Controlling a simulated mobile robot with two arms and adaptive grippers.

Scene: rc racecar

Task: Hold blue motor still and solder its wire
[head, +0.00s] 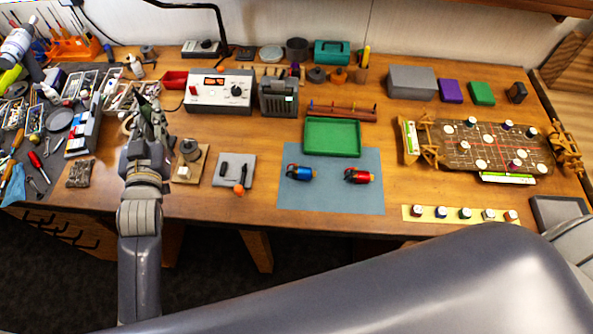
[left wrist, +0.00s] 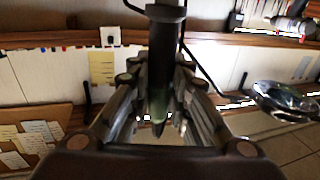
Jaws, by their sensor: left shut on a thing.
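The blue motor (head: 300,172) lies on a blue-grey mat (head: 330,202) near the front middle of the table, in the head view. Its wire is too small to make out. My left gripper (head: 148,112) is over the left part of the table, well left of the motor. It is shut on a dark, slim pen-like tool, seemingly the soldering iron (left wrist: 160,75), which stands between the fingers in the left wrist view. My right gripper is out of view.
A red motor (head: 358,175) lies right of the blue one, and a green tray (head: 333,152) behind them. A soldering station (head: 219,92) stands at the back. A sponge stand (head: 190,152) and grey pad (head: 234,170) lie between gripper and mat. Tools crowd the left.

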